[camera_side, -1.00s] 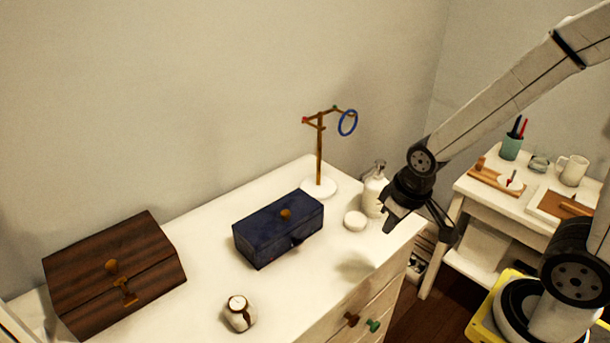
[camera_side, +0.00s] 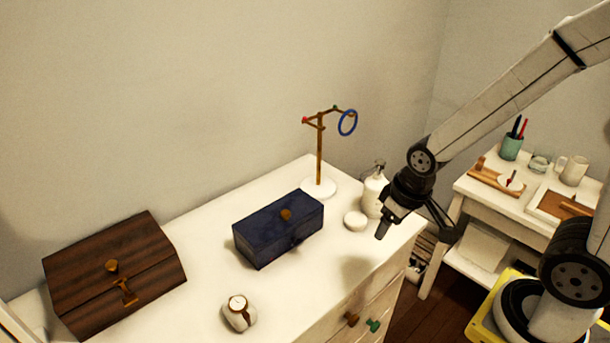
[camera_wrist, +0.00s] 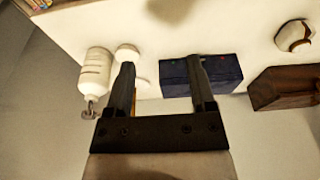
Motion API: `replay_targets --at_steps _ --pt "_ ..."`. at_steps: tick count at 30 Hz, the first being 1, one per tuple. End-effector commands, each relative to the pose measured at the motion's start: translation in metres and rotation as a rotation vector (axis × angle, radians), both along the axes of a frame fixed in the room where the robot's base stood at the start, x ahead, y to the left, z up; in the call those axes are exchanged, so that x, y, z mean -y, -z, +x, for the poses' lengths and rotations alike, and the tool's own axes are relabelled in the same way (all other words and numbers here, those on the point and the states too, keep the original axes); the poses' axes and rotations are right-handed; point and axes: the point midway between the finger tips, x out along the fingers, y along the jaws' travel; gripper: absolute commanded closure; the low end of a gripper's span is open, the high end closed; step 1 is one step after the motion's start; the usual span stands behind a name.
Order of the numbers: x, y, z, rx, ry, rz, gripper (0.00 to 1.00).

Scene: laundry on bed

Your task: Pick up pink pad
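No clearly pink pad shows in either view. A small round pale disc (camera_side: 355,220) lies on the white dresser top beside the white pump bottle; it looks white to cream. The disc also shows in the wrist view (camera_wrist: 127,53), just beyond the left finger's tip. My gripper (camera_side: 415,232) is above the dresser's right end, to the right of the disc. In the wrist view my gripper (camera_wrist: 160,63) has its two fingers wide apart with nothing between them.
The pump bottle (camera_side: 373,193) stands close to my gripper. A navy box (camera_side: 278,230), a ring stand (camera_side: 319,150), a watch on a holder (camera_side: 239,314) and a brown wooden box (camera_side: 110,270) are on the dresser (camera_side: 200,290). Its front middle is clear. A side table (camera_side: 475,187) stands right.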

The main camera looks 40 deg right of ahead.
Motion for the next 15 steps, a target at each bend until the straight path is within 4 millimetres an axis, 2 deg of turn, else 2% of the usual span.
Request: replay_targets --at_steps 1,2,3,15 --pt "0.0 0.0 0.0 0.0 0.0 0.0 0.11" --pt "0.0 0.0 0.0 0.0 0.0 0.0 0.02" --pt "0.0 0.0 0.0 0.0 0.0 0.0 0.0" --pt "0.0014 0.0012 0.0042 -0.006 0.031 -0.001 0.0"
